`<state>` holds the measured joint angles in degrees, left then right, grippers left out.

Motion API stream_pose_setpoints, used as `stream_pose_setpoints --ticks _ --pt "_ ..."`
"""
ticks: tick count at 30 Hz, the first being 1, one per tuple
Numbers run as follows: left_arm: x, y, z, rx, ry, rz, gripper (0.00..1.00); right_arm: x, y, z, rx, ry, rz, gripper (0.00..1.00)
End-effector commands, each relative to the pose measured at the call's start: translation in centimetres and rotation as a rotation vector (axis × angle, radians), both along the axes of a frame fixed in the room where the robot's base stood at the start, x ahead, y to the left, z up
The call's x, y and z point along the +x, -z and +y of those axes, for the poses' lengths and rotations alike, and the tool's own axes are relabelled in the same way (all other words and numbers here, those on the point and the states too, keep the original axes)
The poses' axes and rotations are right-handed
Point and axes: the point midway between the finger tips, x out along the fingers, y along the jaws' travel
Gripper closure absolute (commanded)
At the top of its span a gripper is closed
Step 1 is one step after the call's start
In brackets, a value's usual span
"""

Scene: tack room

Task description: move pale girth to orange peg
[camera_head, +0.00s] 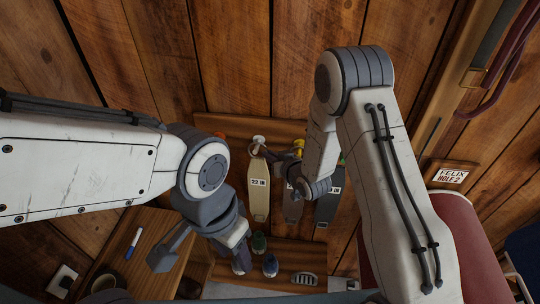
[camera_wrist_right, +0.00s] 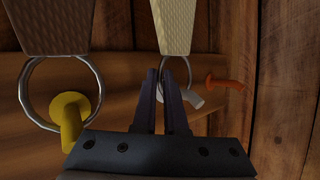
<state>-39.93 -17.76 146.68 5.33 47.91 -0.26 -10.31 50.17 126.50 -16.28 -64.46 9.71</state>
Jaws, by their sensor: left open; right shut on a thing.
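The pale girth (camera_head: 259,190) hangs against the wall with a "22 IN" label. In the right wrist view its cream strap (camera_wrist_right: 174,25) ends in a metal ring (camera_wrist_right: 188,68). My right gripper (camera_wrist_right: 174,75) is shut on the pale girth at this ring; the fingers hide part of it. The ring appears to be around a pale grey peg (camera_wrist_right: 194,100), though the fingers partly cover this. The orange peg (camera_wrist_right: 222,83) is bare, just right of it; in the head view it (camera_head: 219,135) is left of the girth. My left gripper (camera_head: 241,260) is open, low and away from the girth.
A yellow peg (camera_wrist_right: 72,112) holds the ring of a grey-brown girth (camera_wrist_right: 55,25). Dark girths (camera_head: 329,207) hang right of the pale one. Below are a lower shelf with bottles (camera_head: 270,265) and a brush (camera_head: 304,279). A wooden table (camera_head: 150,240) is at lower left.

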Motion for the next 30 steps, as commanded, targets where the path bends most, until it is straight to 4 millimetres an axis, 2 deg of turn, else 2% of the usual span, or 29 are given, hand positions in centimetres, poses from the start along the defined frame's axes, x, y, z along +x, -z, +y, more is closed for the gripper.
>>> stream_pose_setpoints --ticks 30 --pt "0.0 -0.32 0.0 0.0 0.0 0.0 0.5 0.12 -0.74 0.03 0.002 0.0 -0.006 1.0"
